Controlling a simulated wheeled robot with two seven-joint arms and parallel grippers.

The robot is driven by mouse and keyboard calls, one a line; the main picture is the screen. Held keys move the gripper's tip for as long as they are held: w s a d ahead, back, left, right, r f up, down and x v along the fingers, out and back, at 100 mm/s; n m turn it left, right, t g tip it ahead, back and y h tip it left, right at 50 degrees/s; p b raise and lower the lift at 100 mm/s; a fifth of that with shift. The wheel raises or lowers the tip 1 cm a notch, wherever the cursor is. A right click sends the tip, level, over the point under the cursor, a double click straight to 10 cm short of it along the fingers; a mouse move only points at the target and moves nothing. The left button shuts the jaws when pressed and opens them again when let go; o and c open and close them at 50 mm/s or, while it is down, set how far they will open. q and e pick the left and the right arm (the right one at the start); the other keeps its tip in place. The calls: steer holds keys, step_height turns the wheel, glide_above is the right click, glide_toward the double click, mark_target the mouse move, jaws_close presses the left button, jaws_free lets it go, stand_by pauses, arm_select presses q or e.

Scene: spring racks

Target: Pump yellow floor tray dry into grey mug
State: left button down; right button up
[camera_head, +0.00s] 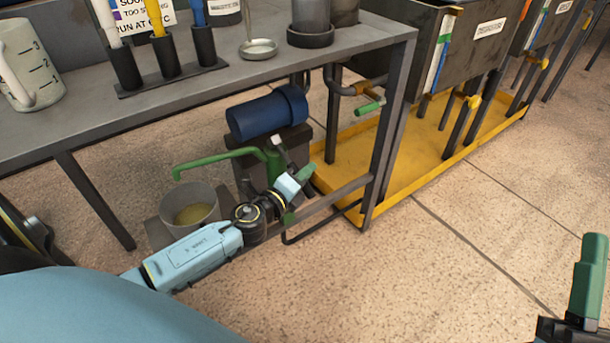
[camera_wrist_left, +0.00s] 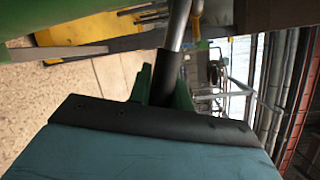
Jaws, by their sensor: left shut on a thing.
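The yellow floor tray (camera_head: 415,163) lies on the floor under the dark tanks at the right. Whether liquid stands in it I cannot tell. A grey mug (camera_head: 203,216) stands at the left under the bench with yellowish liquid inside. A green pump (camera_head: 273,160) stands between them; its spout reaches left over the mug. My left gripper (camera_head: 299,178) is shut on the pump's lever, whose dark grip (camera_wrist_left: 167,78) and metal rod show in the left wrist view between the green fingers. My right gripper (camera_head: 589,275) is partly in view at the lower right, away from everything.
The grey bench (camera_head: 290,58) passes above the pump; its legs and low rail stand close to my left arm. A blue cylinder (camera_head: 267,113) lies behind the pump. A measuring jug (camera_head: 28,66) and tubes in a rack stand on the bench. The floor in front is clear.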

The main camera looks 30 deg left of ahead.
arm_select(q)
steer(key=shift+f, duration=0.15)
steer(key=c, duration=1.3)
jaws_free()
steer(key=s+r, duration=0.1)
steer(key=s, duration=1.2)
steer(key=shift+s+a, duration=0.15)
steer(key=shift+a, duration=0.3)
